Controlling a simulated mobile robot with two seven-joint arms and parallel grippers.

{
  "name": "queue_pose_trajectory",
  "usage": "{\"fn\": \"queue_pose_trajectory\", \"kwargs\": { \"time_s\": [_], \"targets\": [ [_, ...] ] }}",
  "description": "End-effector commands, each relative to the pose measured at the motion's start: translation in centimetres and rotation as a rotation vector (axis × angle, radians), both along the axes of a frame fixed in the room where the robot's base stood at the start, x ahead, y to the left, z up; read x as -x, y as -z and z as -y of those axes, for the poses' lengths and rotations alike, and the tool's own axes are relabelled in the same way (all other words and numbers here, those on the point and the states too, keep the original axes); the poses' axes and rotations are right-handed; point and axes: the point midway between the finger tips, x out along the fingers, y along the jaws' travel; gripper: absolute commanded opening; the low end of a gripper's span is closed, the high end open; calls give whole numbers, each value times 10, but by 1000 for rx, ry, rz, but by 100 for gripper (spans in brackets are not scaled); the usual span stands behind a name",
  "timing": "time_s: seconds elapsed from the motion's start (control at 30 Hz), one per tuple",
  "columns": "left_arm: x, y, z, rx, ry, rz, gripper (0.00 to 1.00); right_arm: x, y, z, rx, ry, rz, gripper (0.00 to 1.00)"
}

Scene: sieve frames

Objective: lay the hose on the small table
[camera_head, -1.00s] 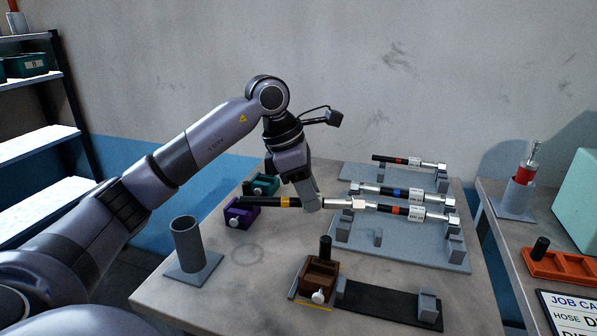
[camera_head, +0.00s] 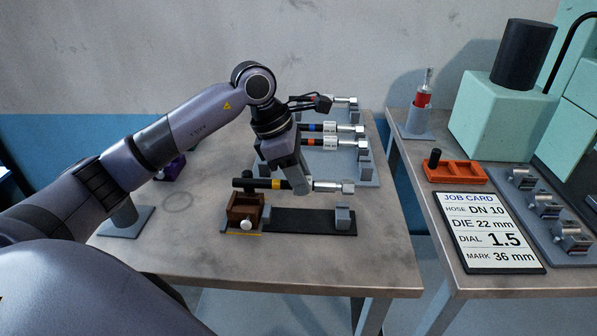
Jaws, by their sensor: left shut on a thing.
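My left gripper (camera_head: 301,188) is shut on a black hose (camera_head: 262,184) with a yellow band and silver end fittings (camera_head: 335,187). The fixture has a black plate (camera_head: 298,221), a brown block (camera_head: 240,207) with a white knob at the left and a grey rest (camera_head: 343,219) at the right. The hose appears just above these; whether it touches them I cannot tell. My gripper hides part of the hose. My right gripper is not in view.
Several other hoses (camera_head: 318,142) lie on a grey rack (camera_head: 361,172) behind. A grey tube holder (camera_head: 124,218) and purple block (camera_head: 170,168) are at the left. The right table carries an orange tray (camera_head: 455,173), job card (camera_head: 487,232) and a green machine (camera_head: 495,115). The near table front is clear.

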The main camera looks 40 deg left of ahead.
Motion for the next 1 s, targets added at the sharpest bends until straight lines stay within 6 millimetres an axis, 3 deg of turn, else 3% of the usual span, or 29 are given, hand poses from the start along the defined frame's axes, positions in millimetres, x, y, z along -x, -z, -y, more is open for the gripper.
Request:
{"fn": "queue_pose_trajectory", "kwargs": {
  "time_s": [0.27, 0.73, 1.0],
  "targets": [
    [0, 3, 0, 2, -1, -1, 0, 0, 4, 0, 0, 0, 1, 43],
    [0, 41, 0, 2, -1, -1, 0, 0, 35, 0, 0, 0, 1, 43],
    [0, 48, 0, 2, -1, -1, 0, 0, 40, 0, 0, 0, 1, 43]
  ]
}}
